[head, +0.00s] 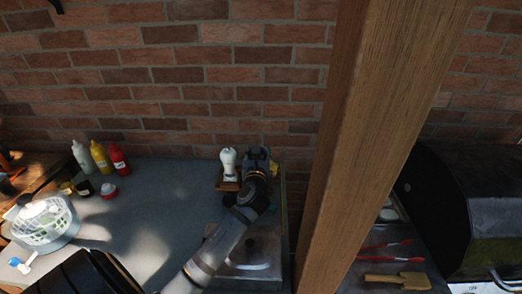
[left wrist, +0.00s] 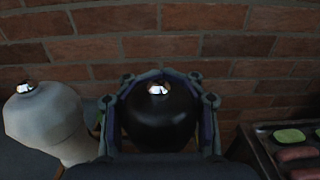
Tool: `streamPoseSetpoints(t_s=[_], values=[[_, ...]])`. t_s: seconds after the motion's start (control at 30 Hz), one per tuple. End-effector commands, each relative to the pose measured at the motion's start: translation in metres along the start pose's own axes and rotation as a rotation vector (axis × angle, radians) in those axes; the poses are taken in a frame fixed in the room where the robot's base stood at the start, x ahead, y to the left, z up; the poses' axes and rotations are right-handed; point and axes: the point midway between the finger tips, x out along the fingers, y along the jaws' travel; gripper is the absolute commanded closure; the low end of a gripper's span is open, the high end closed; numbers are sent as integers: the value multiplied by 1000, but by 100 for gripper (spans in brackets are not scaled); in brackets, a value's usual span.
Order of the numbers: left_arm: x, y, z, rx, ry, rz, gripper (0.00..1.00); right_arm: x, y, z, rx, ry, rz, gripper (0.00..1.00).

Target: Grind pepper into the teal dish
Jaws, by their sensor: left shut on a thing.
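My left gripper (head: 257,155) is at the back of the grey table, close to the brick wall. In the left wrist view its fingers (left wrist: 158,95) are closed around a black mill (left wrist: 158,118) with a shiny silver knob, standing upright. A white mill (left wrist: 48,122) of similar shape stands just left of it; in the head view this white mill (head: 229,163) is on a small wooden stand (head: 228,186). The black mill is mostly hidden by my gripper in the head view. I cannot make out a teal dish. My right gripper is not in view.
A thick wooden post (head: 370,130) rises right of my arm. White, yellow and red (head: 118,160) bottles and a white basket (head: 45,222) stand at the left. A dark grill (head: 470,215) and red tongs (head: 385,248) are at the right. The table middle (head: 160,215) is clear.

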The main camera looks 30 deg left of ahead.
Motion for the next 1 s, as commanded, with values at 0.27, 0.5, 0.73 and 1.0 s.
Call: streamPoseSetpoints(t_s=[0.27, 0.5, 0.73, 1.0], values=[[-1, 8, -4, -2, 7, 259, 98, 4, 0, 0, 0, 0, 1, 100], [-4, 15, -3, 0, 5, 449, 98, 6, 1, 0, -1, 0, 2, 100], [-6, 20, -2, 1, 3, 576, 98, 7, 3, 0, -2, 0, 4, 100], [-8, 23, -2, 1, 3, 647, 99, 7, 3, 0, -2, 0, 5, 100]])
